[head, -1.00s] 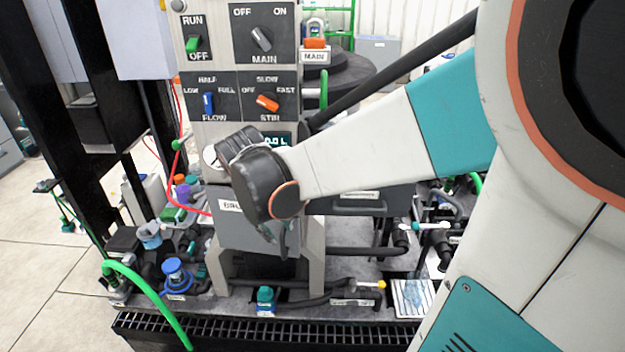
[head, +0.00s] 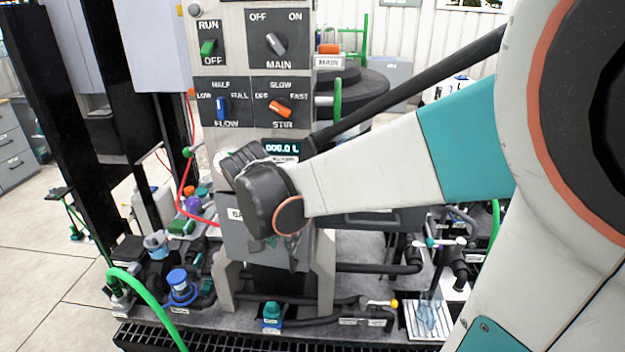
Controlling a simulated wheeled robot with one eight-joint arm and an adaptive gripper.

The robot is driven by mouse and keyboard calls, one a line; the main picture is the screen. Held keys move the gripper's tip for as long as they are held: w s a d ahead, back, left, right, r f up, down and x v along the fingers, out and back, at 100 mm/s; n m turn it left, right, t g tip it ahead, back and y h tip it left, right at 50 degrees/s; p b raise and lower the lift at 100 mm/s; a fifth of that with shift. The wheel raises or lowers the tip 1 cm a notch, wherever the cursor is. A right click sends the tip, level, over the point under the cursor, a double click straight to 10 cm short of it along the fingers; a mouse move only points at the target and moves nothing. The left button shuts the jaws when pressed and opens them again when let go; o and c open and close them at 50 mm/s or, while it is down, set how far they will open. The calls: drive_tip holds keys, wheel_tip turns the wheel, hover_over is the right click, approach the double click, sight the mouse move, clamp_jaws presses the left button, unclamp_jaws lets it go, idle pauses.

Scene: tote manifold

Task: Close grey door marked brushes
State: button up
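A grey door (head: 240,240) with a white label, mostly hidden behind my wrist, sits low on the front of the control panel column. Only the first letter or so of its label shows, so I cannot read the whole word. It appears tilted out a little at the bottom, but I cannot tell how far open it is. My gripper (head: 283,250) points down in front of the door's right part, close to it or touching. My wrist covers much of the gripper, and its fingers are too small and dark to tell open from shut.
Above the door, the panel (head: 250,75) carries several knobs and a display (head: 282,148). A red hose (head: 187,190) passes left of the door. Bottles, fittings and a blue-capped container (head: 180,287) crowd the lower left. A black grating (head: 250,340) runs along the front edge.

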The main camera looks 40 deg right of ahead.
sight(292, 268)
drive_tip(key=b+x, duration=0.3)
drive_tip(key=x, duration=0.7)
drive_tip(key=shift+a, duration=0.1)
clamp_jaws()
